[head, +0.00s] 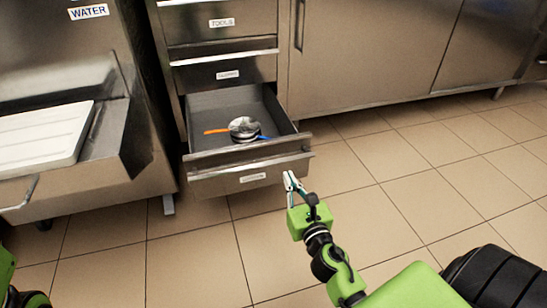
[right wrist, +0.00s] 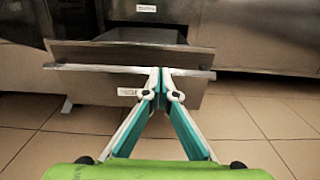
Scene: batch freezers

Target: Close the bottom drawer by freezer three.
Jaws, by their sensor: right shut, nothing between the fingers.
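The bottom drawer (head: 248,176) is pulled well out of the steel cabinet, below the drawer labelled TOOLS (head: 222,22) and another shut drawer (head: 225,72). A round metal item (head: 244,129) with orange and blue parts lies inside it. My right gripper (head: 290,182) is shut and empty, in front of the right part of the drawer front. In the right wrist view its fingertips (right wrist: 163,75) overlap the drawer's front edge (right wrist: 90,68); I cannot tell whether they touch it. My left gripper is not in view; only a bit of green arm shows at the lower left.
A steel unit labelled WATER (head: 88,12) with a white tray (head: 43,134) stands to the left of the drawer. Steel cabinet doors (head: 365,50) run along the right. The tiled floor (head: 430,175) in front is clear.

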